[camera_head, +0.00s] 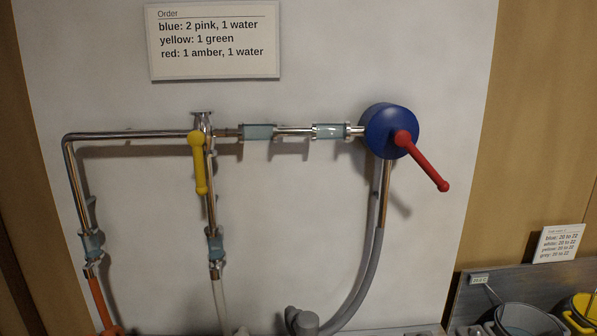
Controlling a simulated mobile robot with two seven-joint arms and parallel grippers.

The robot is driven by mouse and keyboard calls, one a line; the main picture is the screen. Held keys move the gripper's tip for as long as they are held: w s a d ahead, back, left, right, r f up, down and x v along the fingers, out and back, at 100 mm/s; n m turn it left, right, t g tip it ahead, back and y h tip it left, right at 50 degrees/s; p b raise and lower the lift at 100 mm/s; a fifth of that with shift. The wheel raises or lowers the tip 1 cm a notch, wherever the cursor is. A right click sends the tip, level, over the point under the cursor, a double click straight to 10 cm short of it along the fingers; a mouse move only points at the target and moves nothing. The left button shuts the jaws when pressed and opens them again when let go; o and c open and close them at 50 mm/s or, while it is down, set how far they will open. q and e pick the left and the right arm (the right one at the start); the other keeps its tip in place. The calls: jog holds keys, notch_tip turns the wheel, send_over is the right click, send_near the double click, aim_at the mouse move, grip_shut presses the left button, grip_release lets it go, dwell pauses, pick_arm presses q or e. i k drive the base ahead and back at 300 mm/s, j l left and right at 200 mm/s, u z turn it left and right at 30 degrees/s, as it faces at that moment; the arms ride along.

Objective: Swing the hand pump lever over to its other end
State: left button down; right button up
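The hand pump (381,131) is a blue round body mounted on the white wall panel, right of centre. Its red lever (427,166) points down and to the right from a red hub, ending in a round knob. A metal pipe enters the pump from the left, and a grey hose and a pipe run down from beneath it. Neither of my grippers is in view.
A yellow valve handle (198,165) hangs down on the pipework at left. An order card (213,41) is fixed above. At lower right are a dark bucket (525,322), a yellow-rimmed bucket (583,305) and a small card (559,244). Space around the lever is clear.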

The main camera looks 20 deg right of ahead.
aim_at(402, 137)
jog(key=z, duration=1.3)
